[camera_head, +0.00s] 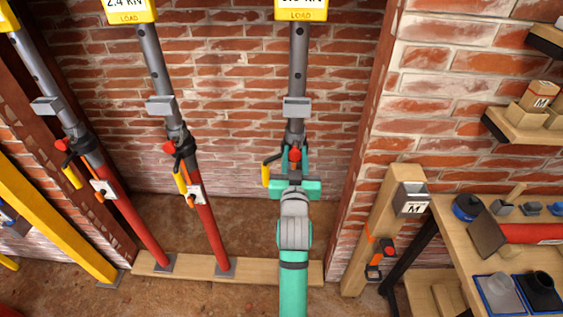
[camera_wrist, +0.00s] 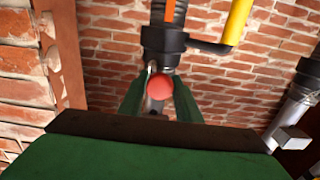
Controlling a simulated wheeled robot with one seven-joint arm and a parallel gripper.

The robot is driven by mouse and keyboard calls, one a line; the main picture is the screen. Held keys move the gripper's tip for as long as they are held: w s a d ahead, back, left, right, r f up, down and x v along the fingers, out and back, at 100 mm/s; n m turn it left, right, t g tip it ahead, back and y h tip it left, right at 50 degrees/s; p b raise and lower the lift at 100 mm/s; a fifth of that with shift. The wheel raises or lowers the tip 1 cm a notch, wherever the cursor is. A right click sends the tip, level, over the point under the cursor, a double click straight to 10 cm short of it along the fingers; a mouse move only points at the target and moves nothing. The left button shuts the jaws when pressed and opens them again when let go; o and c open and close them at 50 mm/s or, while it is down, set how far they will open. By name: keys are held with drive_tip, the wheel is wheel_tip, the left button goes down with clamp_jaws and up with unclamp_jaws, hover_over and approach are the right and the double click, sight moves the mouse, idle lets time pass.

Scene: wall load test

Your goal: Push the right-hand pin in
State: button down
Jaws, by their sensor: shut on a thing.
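The right-hand prop (camera_head: 297,75) is a grey tube standing upright, with a dark collar that shows in the wrist view (camera_wrist: 162,40). Its pin has a round red head (camera_wrist: 159,87), which in the head view shows just above my gripper (camera_head: 295,166). In the wrist view my gripper's two green fingers (camera_wrist: 160,95) are shut on the red pin head, one on each side. How deep the pin sits in the tube cannot be told. My arm and gripper hide the lower part of this prop in the head view.
A middle prop (camera_head: 205,220) and a left prop (camera_head: 125,215) have red lower tubes. A yellow handle (camera_head: 266,172) hangs left of my gripper. Yellow load gauges (camera_head: 301,12) top the props. A wooden post (camera_head: 375,225) and workbench (camera_head: 455,235) stand right.

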drive_tip(key=shift+w+d, duration=0.15)
drive_tip(key=shift+w, duration=0.9)
drive_tip(key=c, duration=1.3)
unclamp_jaws()
drive_tip(key=shift+s, duration=0.1)
drive_tip(key=shift+s, duration=0.1)
drive_tip(key=s, duration=1)
drive_tip(key=shift+s+a, duration=0.3)
drive_tip(key=shift+a, duration=0.15)
drive_tip(key=shift+f, duration=0.1)
